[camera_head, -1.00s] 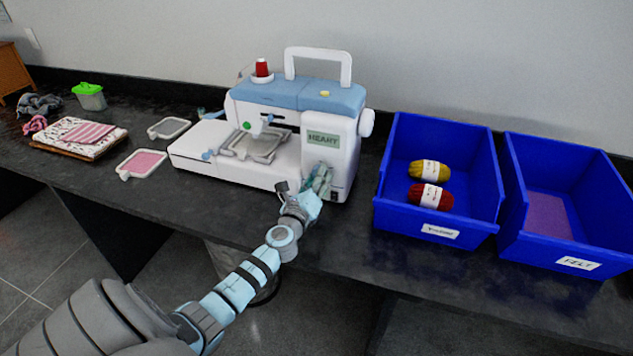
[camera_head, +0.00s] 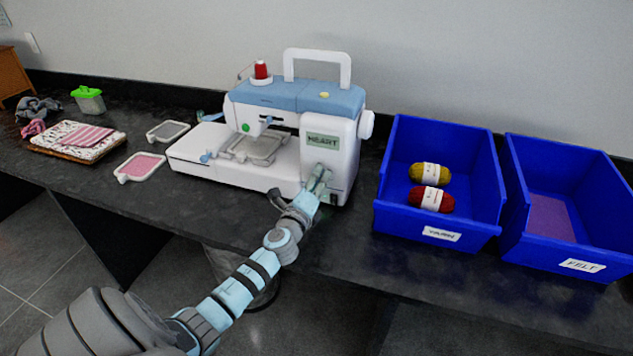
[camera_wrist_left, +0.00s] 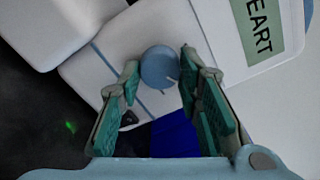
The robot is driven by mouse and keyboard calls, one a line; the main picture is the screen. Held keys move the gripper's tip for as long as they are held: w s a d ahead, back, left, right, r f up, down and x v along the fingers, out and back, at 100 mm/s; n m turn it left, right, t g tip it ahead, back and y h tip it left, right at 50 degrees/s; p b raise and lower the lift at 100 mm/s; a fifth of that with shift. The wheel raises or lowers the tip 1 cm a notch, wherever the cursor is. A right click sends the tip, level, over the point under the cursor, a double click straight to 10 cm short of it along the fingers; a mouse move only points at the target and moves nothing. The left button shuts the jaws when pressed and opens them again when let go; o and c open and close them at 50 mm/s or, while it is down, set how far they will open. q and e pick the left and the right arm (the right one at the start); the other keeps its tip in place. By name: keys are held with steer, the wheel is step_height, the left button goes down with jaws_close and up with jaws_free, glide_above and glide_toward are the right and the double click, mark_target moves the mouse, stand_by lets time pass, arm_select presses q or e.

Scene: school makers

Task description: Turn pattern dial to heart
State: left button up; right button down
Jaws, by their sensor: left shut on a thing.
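The white and blue sewing machine (camera_head: 265,125) stands on the dark table. Its green display (camera_head: 322,140) reads HEART; part of it also shows in the left wrist view (camera_wrist_left: 262,28). The round blue pattern dial (camera_wrist_left: 160,67) sits on the machine's front below the display, with a pale mark near its edge. My left gripper (camera_head: 319,180) is at the machine's lower right front, and its fingers hide the dial in the head view. In the left wrist view the green-padded fingers stand on both sides of the dial, shut on it. My right gripper is out of view.
A blue yarn bin (camera_head: 440,232) with two skeins and a blue felt bin (camera_head: 575,262) stand to the right. The table is clear in front of the bins.

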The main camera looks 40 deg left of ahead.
arm_select(q)
steer(key=o, duration=1.1)
steer(key=shift+o, duration=0.2)
steer(key=v, duration=1.2)
